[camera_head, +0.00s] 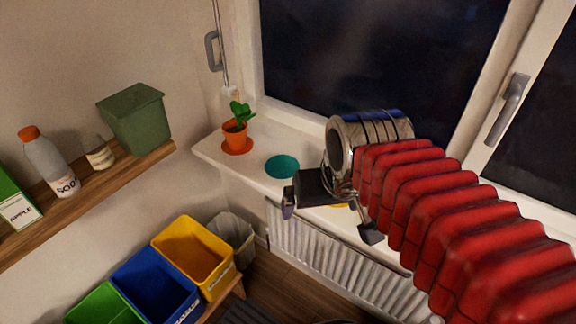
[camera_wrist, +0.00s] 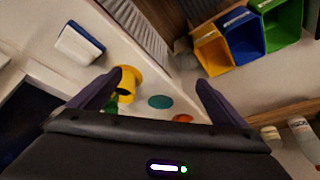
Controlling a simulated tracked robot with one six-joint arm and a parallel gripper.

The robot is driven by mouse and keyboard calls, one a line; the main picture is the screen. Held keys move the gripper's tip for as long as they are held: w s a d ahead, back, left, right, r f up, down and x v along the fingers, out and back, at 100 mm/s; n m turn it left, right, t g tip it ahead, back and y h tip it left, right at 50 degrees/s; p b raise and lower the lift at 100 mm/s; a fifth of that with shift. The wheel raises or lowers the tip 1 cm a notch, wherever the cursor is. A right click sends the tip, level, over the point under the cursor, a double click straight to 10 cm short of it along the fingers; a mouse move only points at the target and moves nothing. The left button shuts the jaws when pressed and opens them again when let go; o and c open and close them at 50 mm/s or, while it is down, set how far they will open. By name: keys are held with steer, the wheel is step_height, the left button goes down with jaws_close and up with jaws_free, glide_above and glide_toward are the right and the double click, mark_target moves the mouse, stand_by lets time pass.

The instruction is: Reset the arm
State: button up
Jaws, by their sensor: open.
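My arm, in a red ribbed sleeve, reaches in from the right in the head view and ends over the white windowsill (camera_head: 225,160). My gripper (camera_head: 329,218) is open, its two dark fingers apart with nothing between them. In the wrist view my gripper (camera_wrist: 160,80) shows spread fingers. A yellow pot (camera_wrist: 130,78) with some green by it stands on the sill close to the left finger. The head view shows only a sliver of yellow under my gripper.
An orange pot (camera_head: 236,134) with a plant stands on an orange saucer; a teal saucer (camera_head: 282,166) is empty. A white and blue block (camera_wrist: 80,45) lies on the sill. A radiator (camera_head: 320,250), colored bins (camera_head: 193,255) and a shelf (camera_head: 100,185) are nearby.

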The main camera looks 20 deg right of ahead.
steer(key=shift+s+a+f+n+t, duration=0.2)
steer(key=shift+s+a+n, duration=0.2)
steer(key=shift+a, duration=0.3)
steer(key=shift+s+a+f+n+t, duration=0.1)
steer(key=shift+s+a+n+t, duration=0.25)
steer(key=shift+a, duration=0.3)
